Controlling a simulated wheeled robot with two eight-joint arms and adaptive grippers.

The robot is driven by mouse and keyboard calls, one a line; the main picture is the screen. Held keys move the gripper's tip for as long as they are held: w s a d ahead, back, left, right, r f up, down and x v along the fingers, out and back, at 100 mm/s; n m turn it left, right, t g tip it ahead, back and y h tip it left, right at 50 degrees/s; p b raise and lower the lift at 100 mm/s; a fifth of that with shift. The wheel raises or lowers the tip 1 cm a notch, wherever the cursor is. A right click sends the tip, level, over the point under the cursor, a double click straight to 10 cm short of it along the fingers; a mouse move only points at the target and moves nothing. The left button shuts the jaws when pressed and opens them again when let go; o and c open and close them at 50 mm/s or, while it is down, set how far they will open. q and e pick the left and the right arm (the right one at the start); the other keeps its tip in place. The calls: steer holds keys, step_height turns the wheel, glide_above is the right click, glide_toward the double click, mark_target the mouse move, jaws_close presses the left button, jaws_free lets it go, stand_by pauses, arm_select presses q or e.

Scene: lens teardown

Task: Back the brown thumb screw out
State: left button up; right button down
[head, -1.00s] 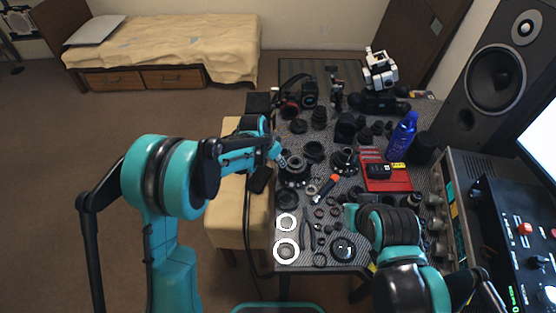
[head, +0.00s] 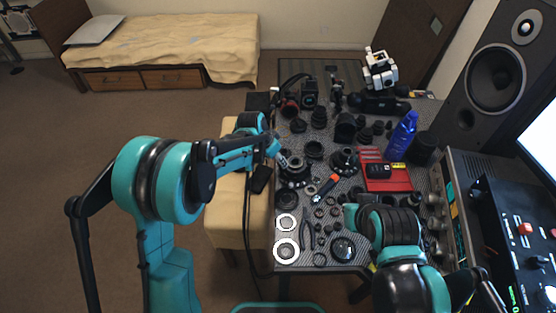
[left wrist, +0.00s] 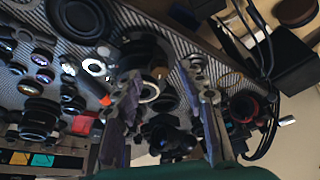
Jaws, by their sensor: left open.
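My left gripper (head: 283,160) is over the left part of the bench, at a dark ring-shaped lens part (head: 295,176). In the left wrist view its two fingers (left wrist: 166,76) are spread apart with nothing clearly held between them. A small brown piece (left wrist: 160,72), possibly the thumb screw, shows between the fingertips beside a dark lens barrel (left wrist: 143,52). I cannot tell whether either finger touches it. In the head view the screw is too small or hidden to make out. My right arm is low at the right of the bench; its fingers cannot be made out.
Lens parts and rings crowd the patterned mat (head: 328,258). An orange-tipped tool (head: 326,187) lies right of the left gripper. A red tray (head: 388,184) and a blue bottle (head: 402,137) stand farther right. Two white rings (head: 286,250) lie near the front left.

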arm_select(q)
steer(key=v, duration=1)
steer(key=shift+r, duration=0.3)
steer(key=shift+s, duration=0.1)
